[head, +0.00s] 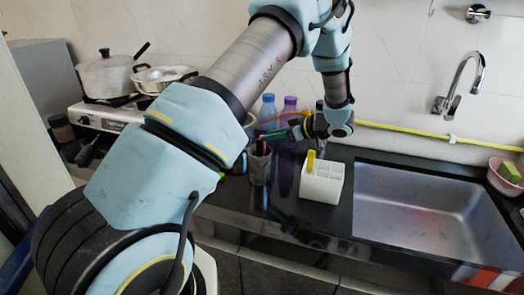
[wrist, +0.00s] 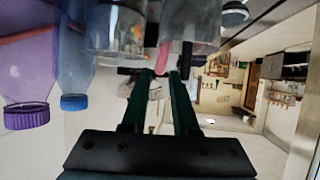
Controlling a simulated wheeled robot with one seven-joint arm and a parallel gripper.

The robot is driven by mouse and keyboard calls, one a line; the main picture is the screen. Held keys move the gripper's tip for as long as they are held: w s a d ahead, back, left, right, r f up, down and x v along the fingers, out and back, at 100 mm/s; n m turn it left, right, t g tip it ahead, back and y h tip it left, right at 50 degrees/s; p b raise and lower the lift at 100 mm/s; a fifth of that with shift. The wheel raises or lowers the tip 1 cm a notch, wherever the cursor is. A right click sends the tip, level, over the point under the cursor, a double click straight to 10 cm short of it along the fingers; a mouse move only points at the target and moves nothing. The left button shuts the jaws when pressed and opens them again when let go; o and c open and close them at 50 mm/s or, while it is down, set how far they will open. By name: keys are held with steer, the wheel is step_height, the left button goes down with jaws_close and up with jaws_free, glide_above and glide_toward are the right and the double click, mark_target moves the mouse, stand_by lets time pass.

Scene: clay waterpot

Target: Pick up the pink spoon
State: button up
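The pink spoon (wrist: 161,58) shows in the wrist view as a narrow pink piece, end on, between the tips of my gripper's dark green fingers. It juts out beside the mouth of a grey cup, and I cannot tell whether the fingers touch it. My gripper (wrist: 161,74) has a clear gap between its fingers. In the head view my gripper (head: 272,134) points left, just above the dark cup (head: 260,168) of utensils.
The wrist view is upside down. A clear cup (wrist: 115,30), a purple bottle (wrist: 27,75) and a blue bottle (wrist: 73,60) stand close by. In the head view a white caddy (head: 322,184) and the sink (head: 420,208) lie right, a stove (head: 105,117) with pots left.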

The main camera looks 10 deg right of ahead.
steer(key=shift+w+a+f, duration=0.35)
steer(key=shift+a, duration=0.1)
jaws_close()
stand_by(1.1)
